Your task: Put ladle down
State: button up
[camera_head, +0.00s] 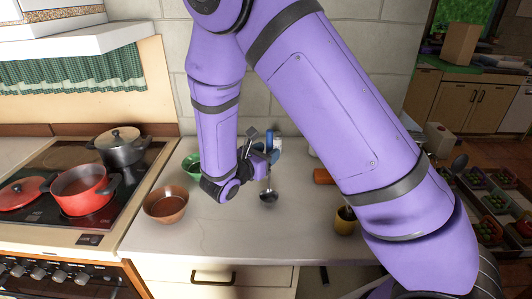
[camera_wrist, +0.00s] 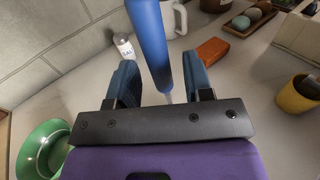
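The ladle (camera_head: 268,197) has a blue handle and a metal bowl. It stands roughly upright over the grey counter (camera_head: 235,240), with its bowl low; I cannot tell whether the bowl touches the counter. My gripper (camera_head: 265,166) is beside the ladle. In the wrist view, the blue handle (camera_wrist: 150,40) rises between the two fingers of my gripper (camera_wrist: 160,78), and its lower end narrows to a thin shaft. The fingers are wide apart, with gaps on both sides of the handle. The bowl is hidden in the wrist view.
A brown bowl (camera_head: 165,205) and a green bowl (camera_head: 191,166) stand left of the gripper. An orange block (camera_wrist: 211,50), a salt shaker (camera_wrist: 123,46), a white mug (camera_wrist: 178,20) and a yellow pot (camera_head: 345,224) are nearby. The front counter is clear. A stove holds a red pot (camera_head: 82,194).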

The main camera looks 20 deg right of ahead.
jog(key=shift+a+r, duration=0.1)
jog(key=shift+r, duration=0.05)
jog(key=f+v, duration=0.1)
jog(key=v, duration=1.1)
jog(key=s+d+r+m+g+y, duration=0.2)
jog(key=s+d+r+m+g, duration=0.25)
jog(key=d+r+m, duration=0.2)
jog(key=s+d+r+m+g+y, duration=0.35)
jog(key=d+r+m+g, duration=0.2)
jog(key=d, duration=0.25)
jog(key=s+d+r+m+t+y, duration=0.2)
jog(key=s+r+m+t+y, duration=0.4)
jog(key=s, duration=0.8)
jog(key=shift+d+r+m+y, duration=0.3)
jog(key=shift+r+m+y, duration=1.35)
jog(key=shift+r+m, duration=1.25)
jog(key=shift+s+f+m, duration=0.1)
jog(key=shift+f+m, duration=0.2)
jog(key=shift+f, duration=0.05)
